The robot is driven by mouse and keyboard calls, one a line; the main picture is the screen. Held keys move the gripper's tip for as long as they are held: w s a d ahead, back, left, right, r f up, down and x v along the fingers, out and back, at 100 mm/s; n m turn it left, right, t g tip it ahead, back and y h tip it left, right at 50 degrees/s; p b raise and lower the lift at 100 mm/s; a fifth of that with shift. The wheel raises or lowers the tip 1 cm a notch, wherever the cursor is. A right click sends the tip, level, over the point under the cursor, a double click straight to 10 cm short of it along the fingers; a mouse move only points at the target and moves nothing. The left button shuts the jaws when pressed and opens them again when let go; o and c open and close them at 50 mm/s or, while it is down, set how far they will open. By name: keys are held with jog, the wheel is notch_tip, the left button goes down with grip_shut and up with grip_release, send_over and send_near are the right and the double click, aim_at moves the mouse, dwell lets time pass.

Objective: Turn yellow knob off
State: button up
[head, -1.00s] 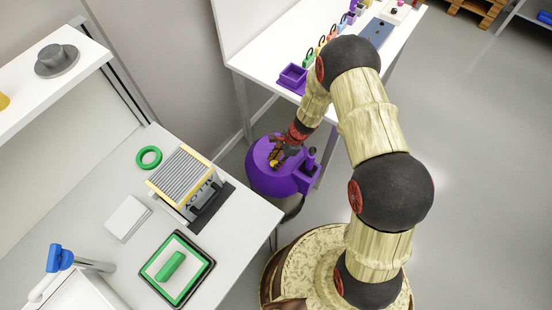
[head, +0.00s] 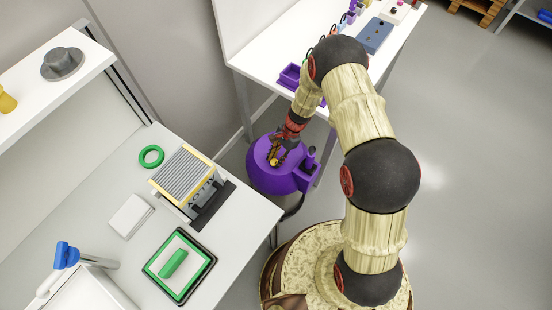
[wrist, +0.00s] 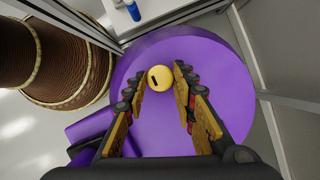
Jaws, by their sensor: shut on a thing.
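The yellow knob (wrist: 160,78) is a small round ball-like shape with a short dark mark on its face. It sits on top of a round purple body (wrist: 215,90), which stands on the floor between the two tables and also shows in the head view (head: 262,176). My gripper (wrist: 164,76) points down at the purple top, with its gold-padded fingers on either side of the knob, shut on it. In the head view my gripper (head: 277,155) covers most of the knob.
A purple box-like part with an upright post (head: 309,160) stands out at the body's right side. A white table (head: 265,65) stands behind, and a white counter (head: 235,215) with a grille unit stands at left. Open floor lies right.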

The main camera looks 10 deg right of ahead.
jog(key=o, duration=1)
jog(key=shift+o, duration=0.8)
jog(key=shift+w+r, duration=0.1)
jog(key=shift+r, duration=0.05)
jog(key=v, duration=1.1)
jog(key=shift+r, duration=0.35)
jog(key=shift+d, duration=0.1)
